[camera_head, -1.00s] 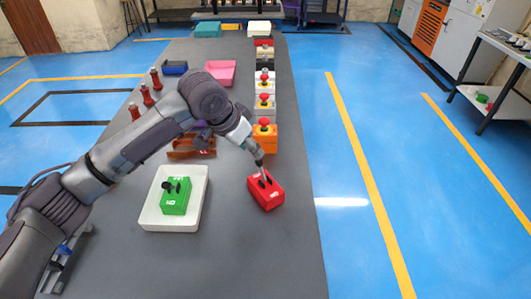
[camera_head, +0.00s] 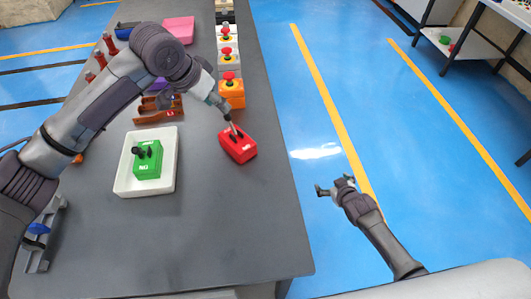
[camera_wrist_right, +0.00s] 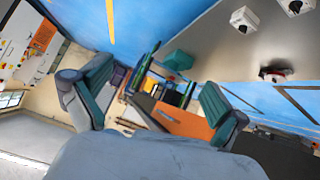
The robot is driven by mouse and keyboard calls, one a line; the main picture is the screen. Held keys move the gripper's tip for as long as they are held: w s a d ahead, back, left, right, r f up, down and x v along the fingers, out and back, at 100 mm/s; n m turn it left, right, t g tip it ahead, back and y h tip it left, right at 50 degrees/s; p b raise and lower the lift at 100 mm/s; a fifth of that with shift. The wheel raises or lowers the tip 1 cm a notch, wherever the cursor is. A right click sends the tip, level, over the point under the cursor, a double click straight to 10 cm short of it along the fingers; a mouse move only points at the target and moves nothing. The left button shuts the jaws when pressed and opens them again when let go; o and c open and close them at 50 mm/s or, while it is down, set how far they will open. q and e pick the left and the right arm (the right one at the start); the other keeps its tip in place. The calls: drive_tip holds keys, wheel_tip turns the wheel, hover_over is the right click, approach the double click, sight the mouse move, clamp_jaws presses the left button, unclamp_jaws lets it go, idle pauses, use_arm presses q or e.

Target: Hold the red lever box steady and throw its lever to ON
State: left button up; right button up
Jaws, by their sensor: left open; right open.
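The red lever box (camera_head: 242,150) stands on the grey table near its right edge. My left gripper (camera_head: 232,127) is at the top of this box, over its dark lever area, with its jaws open. The gripper partly hides the lever, and I cannot tell its position or whether the fingers touch it. My right gripper (camera_head: 335,187) is open and empty, out over the blue floor to the right of the table. Its two fingers show spread apart in the right wrist view (camera_wrist_right: 155,85), with nothing between them.
A green lever box (camera_head: 148,168) stands in a white tray (camera_head: 122,178) left of the red box. An orange button box (camera_head: 232,99) and other button boxes stand in a row behind the red one. The table's front is clear; its right edge lies between the red box and my right gripper.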

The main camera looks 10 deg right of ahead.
sight(241, 142)
drive_tip(key=w+a+r+n+t+y, duration=0.1)
drive_tip(key=w+a+r, duration=0.15)
drive_tip(key=r, duration=0.45)
drive_tip(key=w+a+r+t+y, duration=0.1)
drive_tip(key=w+a+r, duration=0.1)
drive_tip(key=w+r, duration=0.35)
drive_tip(key=s+a+r+n+y, duration=0.1)
drive_tip(key=s+a+r, duration=0.2)
drive_tip(key=a, duration=0.3)
drive_tip(key=s+a+r+g+y, duration=0.1)
drive_tip(key=s+a+r+y, duration=0.1)
drive_tip(key=a, duration=0.4)
drive_tip(key=s+a+r+n+y, duration=0.1)
drive_tip(key=s+a+r+y, duration=0.1)
drive_tip(key=s+a+r, duration=0.2)
drive_tip(key=shift+s+a+r+n, duration=0.15)
drive_tip(key=shift+s+a, duration=0.05)
drive_tip(key=shift+a, duration=0.4)
drive_tip(key=shift+s+a+r+n, duration=0.15)
drive_tip(key=shift+a, duration=0.45)
drive_tip(key=x, duration=1.3)
drive_tip(key=shift+w+a+f, duration=0.1)
drive_tip(key=shift+a+f, duration=0.15)
drive_tip(key=shift+a, duration=0.05)
drive_tip(key=c, duration=1.2)
drive_tip(key=o, duration=0.9)
drive_tip(key=shift+f, duration=0.1)
